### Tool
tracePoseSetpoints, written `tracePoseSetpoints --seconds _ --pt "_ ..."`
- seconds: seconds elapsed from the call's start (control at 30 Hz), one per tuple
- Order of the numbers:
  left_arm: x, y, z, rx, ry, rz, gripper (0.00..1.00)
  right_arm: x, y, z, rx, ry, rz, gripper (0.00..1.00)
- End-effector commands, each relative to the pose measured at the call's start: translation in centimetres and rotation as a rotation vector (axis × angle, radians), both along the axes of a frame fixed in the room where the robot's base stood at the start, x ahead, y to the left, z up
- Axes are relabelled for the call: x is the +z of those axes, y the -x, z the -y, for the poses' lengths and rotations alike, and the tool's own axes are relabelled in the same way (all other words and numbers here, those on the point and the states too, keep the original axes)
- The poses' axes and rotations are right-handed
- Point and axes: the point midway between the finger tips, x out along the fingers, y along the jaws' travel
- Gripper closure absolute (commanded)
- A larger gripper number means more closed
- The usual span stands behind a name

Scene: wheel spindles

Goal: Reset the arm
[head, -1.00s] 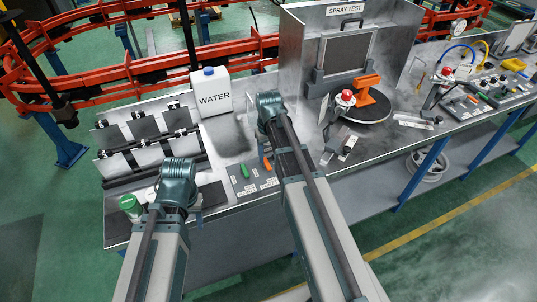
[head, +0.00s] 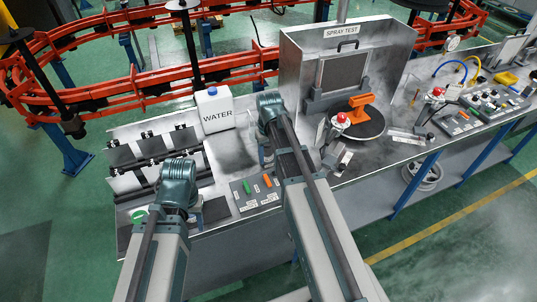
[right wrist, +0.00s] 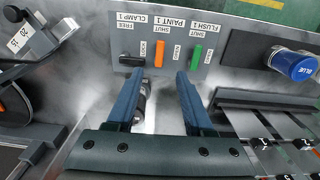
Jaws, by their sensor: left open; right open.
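My left gripper (head: 178,185) hangs over the left end of the bench, its jaws mostly hidden under my wrist in the head view. My right gripper (head: 270,108) is over the bench beside the water jug, its fingers hidden by the arm there. In the right wrist view my right gripper (right wrist: 158,98) shows two separated dark blue fingers, open. A small metal part shows behind one finger; I cannot tell what it is. Beyond the fingertips lies a grey switch panel (right wrist: 178,45) with black, orange and green levers. Nothing is seen gripped.
A white WATER jug (head: 214,110) stands left of the SPRAY TEST booth (head: 345,75). An orange part (head: 361,101) stands on the dark round turntable (head: 360,122). Dark panels (head: 152,147) lie on a rack at left. A blue-capped jar (right wrist: 296,65) is nearby. Red conveyor rails (head: 150,80) run behind.

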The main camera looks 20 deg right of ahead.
Motion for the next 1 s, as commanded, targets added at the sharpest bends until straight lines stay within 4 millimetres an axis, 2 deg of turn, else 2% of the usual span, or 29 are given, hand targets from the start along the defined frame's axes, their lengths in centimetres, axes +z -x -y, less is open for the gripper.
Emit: tracePoseSetpoints --seconds 0.2,0.27,0.37,0.5,0.6,0.7,0.83,1.0 --pt "0.0 0.0 0.0 0.0 0.0 0.0 0.5 0.0 0.0 0.0 0.001 0.0 0.0 0.47" --pt "-0.2 0.0 0.0 0.0 0.0 0.0 0.5 -0.2 0.4 -0.6 0.008 0.002 -0.002 0.47" --pt "-1.1 0.0 0.0 0.0 0.0 0.0 0.5 -1.1 2.3 -3.4 0.044 0.01 -0.009 0.47" --pt "-2.8 0.0 0.0 -0.001 0.0 0.0 0.5 -2.8 7.2 -9.4 0.131 0.039 -0.023 0.47" --pt "-3.8 0.0 0.0 -0.001 0.0 0.0 0.5 -3.8 10.7 -12.8 0.188 0.062 -0.032 0.47" --pt "-4.6 0.0 0.0 -0.001 0.0 0.0 0.5 -4.5 13.6 -15.1 0.236 0.081 -0.036 0.47" --pt "-5.1 0.0 0.0 -0.001 -0.001 0.0 0.5 -5.0 16.0 -16.8 0.274 0.098 -0.039 0.47" --pt "-5.2 0.0 0.0 -0.002 -0.001 0.0 0.5 -5.1 16.9 -17.5 0.288 0.106 -0.04 0.47"
